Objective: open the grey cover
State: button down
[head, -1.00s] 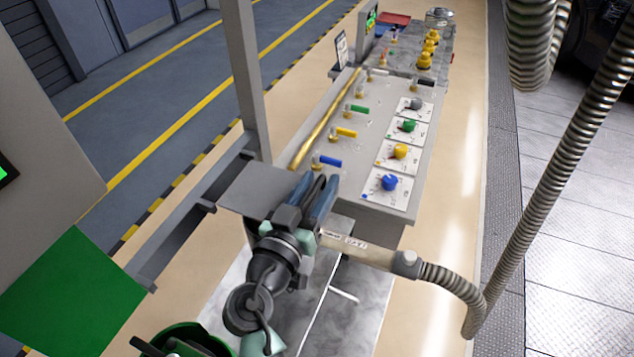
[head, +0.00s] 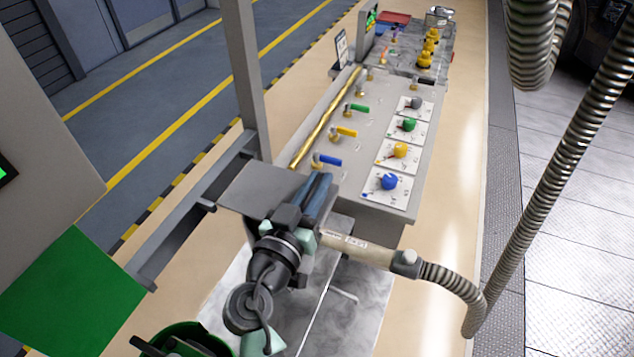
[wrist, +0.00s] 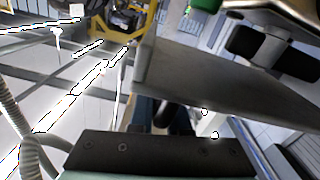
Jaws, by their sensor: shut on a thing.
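A flat grey plate (head: 258,188), which looks like the grey cover, lies level at the near end of the valve bench in the head view. It also shows as a broad grey slab in the wrist view (wrist: 215,85). My gripper (head: 320,182) is at its right edge, with blue fingers close together. In the wrist view a dark rounded handle-like piece (wrist: 180,118) shows below the slab, between the fingers. My gripper is shut on it. The fingers and my wrist hide most of it, and I cannot see how it joins the plate.
The bench (head: 300,190) beyond carries coloured valve levers, a brass pipe (head: 326,117) and several knobs, the nearest blue (head: 389,182). A grey post (head: 245,75) stands left of my gripper. A ribbed hose (head: 450,279) runs along the right. A green bin (head: 190,340) is at lower left.

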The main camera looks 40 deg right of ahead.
aim_at(289, 190)
jog(key=shift+r, duration=0.1)
dwell(0.7)
jog(key=shift+w+r+n, duration=0.1)
jog(key=shift+r+n, duration=0.2)
jog(key=shift+r, duration=0.15)
jog(key=w+a+r+n+p, duration=0.2)
jog(key=w+a+r+n, duration=0.2)
jog(key=w+n, duration=0.3)
jog(key=w+a+r+n+p, duration=0.1)
jog(key=w+a+r+n, duration=0.3)
jog(key=w+r+n, duration=0.3)
jog(key=shift+w+a+r+n+p, duration=0.2)
jog(key=shift+a+r+n+p, duration=0.15)
jog(key=shift+n, duration=0.25)
jog(key=shift+f, duration=0.1)
jog(key=c, duration=0.9)
grip_release()
